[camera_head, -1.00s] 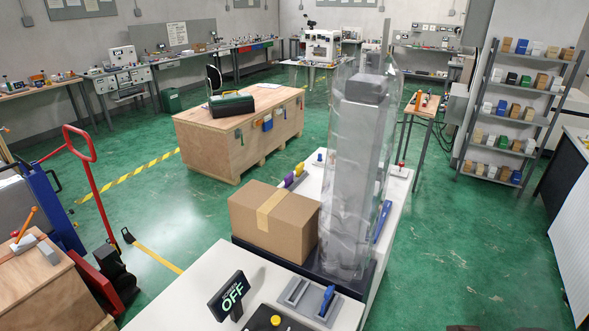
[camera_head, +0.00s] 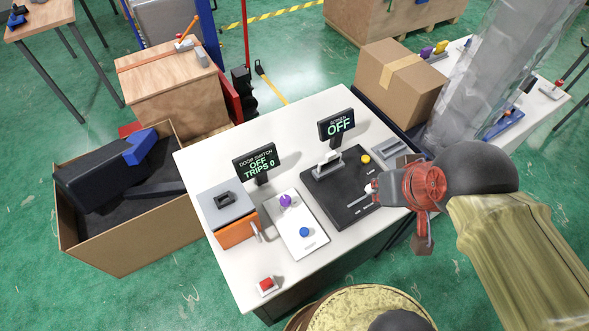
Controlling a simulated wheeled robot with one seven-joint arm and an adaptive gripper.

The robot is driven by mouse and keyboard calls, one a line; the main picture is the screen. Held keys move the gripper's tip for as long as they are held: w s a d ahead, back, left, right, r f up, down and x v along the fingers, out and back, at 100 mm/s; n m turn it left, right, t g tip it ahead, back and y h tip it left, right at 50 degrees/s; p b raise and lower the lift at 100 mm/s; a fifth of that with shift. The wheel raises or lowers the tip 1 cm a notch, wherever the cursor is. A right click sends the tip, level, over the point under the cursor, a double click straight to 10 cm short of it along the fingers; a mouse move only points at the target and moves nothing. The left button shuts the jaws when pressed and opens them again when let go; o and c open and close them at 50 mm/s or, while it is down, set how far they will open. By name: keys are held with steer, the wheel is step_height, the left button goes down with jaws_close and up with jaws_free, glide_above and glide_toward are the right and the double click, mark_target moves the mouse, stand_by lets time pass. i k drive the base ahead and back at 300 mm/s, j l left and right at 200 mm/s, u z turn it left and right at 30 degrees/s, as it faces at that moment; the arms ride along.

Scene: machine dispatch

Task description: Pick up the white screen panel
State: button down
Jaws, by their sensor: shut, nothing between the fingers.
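A flat white panel (camera_head: 296,226) with a purple knob (camera_head: 285,200) and a blue knob (camera_head: 304,231) lies on the white table; I cannot tell whether it is the screen panel. A small display (camera_head: 337,125) reading "SCREEN OFF" stands behind a black plate (camera_head: 334,206). The plate bears a grey fixture, a yellow button and a small white part near my arm. My gripper (camera_head: 422,241) hangs at the table's right edge, right of the plate, shut and empty. My arm hides part of that edge.
A "DOOR SWITCH OFF, TRIPS 0" display (camera_head: 257,162), an orange-and-grey box (camera_head: 233,215) and a red button (camera_head: 266,285) stand on the table (camera_head: 200,160). A cardboard box (camera_head: 399,82) and tall plastic-wrapped column (camera_head: 490,70) stand beyond. An open carton (camera_head: 125,255) is left.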

mark_target(333, 160)
steer(key=l+u, duration=0.2)
steer(key=l, duration=0.15)
steer(key=k+l+u, duration=0.25)
steer(key=l+u, duration=0.2)
steer(key=l, duration=0.2)
steer(key=k+l+u, duration=0.25)
steer(key=i+l, duration=0.05)
steer(key=i, duration=0.05)
